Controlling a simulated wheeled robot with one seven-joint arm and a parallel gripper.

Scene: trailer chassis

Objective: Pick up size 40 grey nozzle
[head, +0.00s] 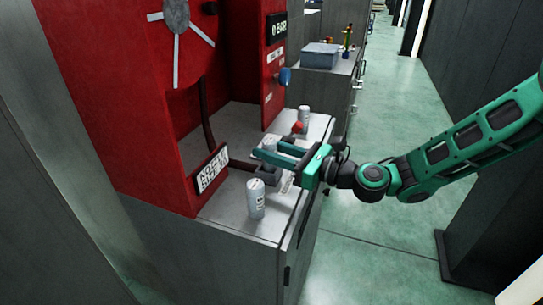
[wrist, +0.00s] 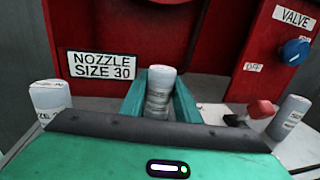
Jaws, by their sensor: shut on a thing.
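Three pale grey nozzles stand in a row on the metal counter (head: 232,217). My gripper (head: 268,149) is shut on the middle nozzle (head: 270,142), which stands upright between the two green fingers. In the wrist view this nozzle (wrist: 160,84) sits between the fingertips (wrist: 159,96), its lower part hidden by my gripper body. A second nozzle (head: 256,199) stands nearer the counter's front, at the left in the wrist view (wrist: 50,96). The third nozzle (head: 304,114) stands farther back, at the right in the wrist view (wrist: 290,116). I cannot read the size on any nozzle.
A red cabinet (head: 120,100) rises behind the counter. Its sign (wrist: 100,65) reads "NOZZLE SIZE 30". A blue valve knob (wrist: 295,51) is on the cabinet's right side. A red-ended handle (wrist: 262,109) lies between the held and right nozzles. Green floor (head: 390,120) is open at right.

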